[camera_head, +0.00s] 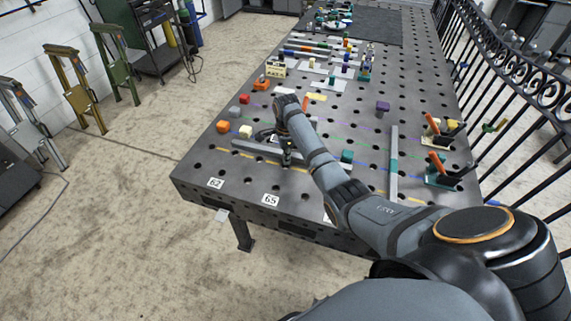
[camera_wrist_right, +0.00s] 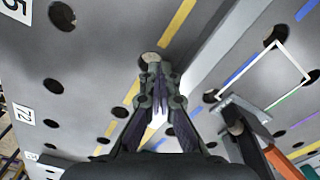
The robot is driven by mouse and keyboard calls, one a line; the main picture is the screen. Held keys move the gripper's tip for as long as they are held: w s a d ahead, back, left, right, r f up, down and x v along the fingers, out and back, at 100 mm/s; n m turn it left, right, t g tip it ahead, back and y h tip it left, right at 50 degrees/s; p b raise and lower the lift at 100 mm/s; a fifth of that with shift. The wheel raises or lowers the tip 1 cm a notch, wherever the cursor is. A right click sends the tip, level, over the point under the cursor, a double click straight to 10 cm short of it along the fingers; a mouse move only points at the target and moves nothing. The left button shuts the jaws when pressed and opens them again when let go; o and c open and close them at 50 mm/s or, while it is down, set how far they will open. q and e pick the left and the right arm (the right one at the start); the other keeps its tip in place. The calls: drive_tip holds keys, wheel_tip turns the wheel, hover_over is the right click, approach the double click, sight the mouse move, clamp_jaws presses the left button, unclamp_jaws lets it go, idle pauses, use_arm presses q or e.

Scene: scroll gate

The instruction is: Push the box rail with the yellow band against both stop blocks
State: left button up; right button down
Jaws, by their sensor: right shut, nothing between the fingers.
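A long grey box rail (camera_head: 257,149) lies on the near left part of the perforated steel table. In the right wrist view a grey rail (camera_wrist_right: 228,50) runs diagonally beside my fingers. I cannot make out a yellow band on it for certain. My right gripper (camera_head: 287,158) is shut and empty, pointing down close to the rail's right end. Its closed fingertips also show in the right wrist view (camera_wrist_right: 155,62); I cannot tell if they touch the rail. I cannot tell which blocks are the stop blocks. My left gripper is out of view.
A second rail with a teal band (camera_head: 394,160) lies to the right. Orange-handled clamps (camera_head: 440,170) stand at the right edge. Dashed coloured lines mark the table.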

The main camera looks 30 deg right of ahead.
drive_tip(key=shift+w+d+b, duration=0.95)
drive_tip(key=shift+w+d, duration=0.1)
drive_tip(key=shift+d, duration=0.05)
drive_tip(key=shift+r, duration=0.1)
drive_tip(key=shift+s+a+p, duration=0.3)
drive_tip(key=shift+p, duration=0.7)
drive_tip(key=shift+s+a+p, duration=0.5)
drive_tip(key=shift+a+p, duration=0.05)
drive_tip(key=shift+p, duration=0.35)
